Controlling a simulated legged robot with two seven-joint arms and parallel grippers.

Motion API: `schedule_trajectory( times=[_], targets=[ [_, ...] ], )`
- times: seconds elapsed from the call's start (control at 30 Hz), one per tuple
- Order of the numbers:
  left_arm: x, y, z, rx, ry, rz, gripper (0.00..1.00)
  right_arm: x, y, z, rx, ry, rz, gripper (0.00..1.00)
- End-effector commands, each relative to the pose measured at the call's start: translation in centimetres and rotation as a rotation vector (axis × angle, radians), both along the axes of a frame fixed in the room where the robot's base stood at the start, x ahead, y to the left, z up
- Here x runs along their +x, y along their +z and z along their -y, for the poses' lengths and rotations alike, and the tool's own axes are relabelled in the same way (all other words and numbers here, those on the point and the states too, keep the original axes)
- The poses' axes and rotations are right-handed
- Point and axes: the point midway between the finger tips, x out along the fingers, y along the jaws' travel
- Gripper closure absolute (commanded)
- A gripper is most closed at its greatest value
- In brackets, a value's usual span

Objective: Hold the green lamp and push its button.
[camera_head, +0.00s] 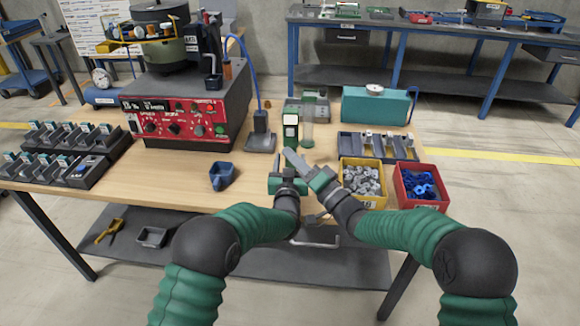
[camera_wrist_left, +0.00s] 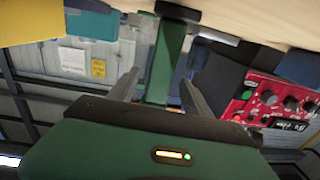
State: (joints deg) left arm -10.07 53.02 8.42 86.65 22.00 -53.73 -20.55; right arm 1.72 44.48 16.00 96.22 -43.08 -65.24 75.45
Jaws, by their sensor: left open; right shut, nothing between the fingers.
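The green lamp (camera_head: 291,134) stands upright on the wooden table near its middle, with a pale panel facing me. In the left wrist view, which is upside down, the lamp (camera_wrist_left: 166,62) shows as a green post with a dark end at the table. My left gripper (camera_wrist_left: 158,92) is open, with one finger on each side of the post; I see no clear contact. In the head view my left gripper (camera_head: 287,172) is just in front of the lamp. I cannot make out the button.
A blue cup (camera_head: 222,176) is at left. A red control box (camera_head: 180,117) stands behind it. Bare table lies between cup and box.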

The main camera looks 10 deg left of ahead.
Motion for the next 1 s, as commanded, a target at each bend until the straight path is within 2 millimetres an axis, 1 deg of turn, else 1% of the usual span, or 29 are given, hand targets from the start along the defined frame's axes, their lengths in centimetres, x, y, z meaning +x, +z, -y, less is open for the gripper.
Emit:
schedule_trajectory(
  times=[0.07,0.17,0.3,0.43,0.5,0.67,1.0],
  targets=[
    [-0.9,0.0,0.1,0.001,-0.001,-0.002,0.42,0.0,0.0,0.0,0.0,0.0,0.0,1.0],
    [-3.0,0.0,0.2,0.001,-0.002,-0.002,0.42,0.0,0.0,0.0,0.0,0.0,0.0,1.0],
    [-6.8,0.0,0.4,0.0,-0.003,-0.003,0.42,0.0,0.0,0.0,0.0,0.0,0.0,1.0],
    [-9.6,-0.1,0.6,0.001,-0.003,-0.002,0.42,0.0,0.0,0.0,0.0,0.0,0.0,1.0],
    [-10.7,-0.1,0.6,0.0,-0.002,-0.002,0.42,0.0,0.0,0.0,0.0,0.0,0.0,1.0],
    [-12.1,-0.1,0.6,0.0,-0.001,-0.002,0.42,0.0,0.0,0.0,0.0,0.0,0.0,1.0],
    [-16.1,-0.2,0.8,0.0,-0.001,-0.002,0.42,0.0,0.1,0.0,-0.001,-0.001,-0.001,1.0]
  ],
)
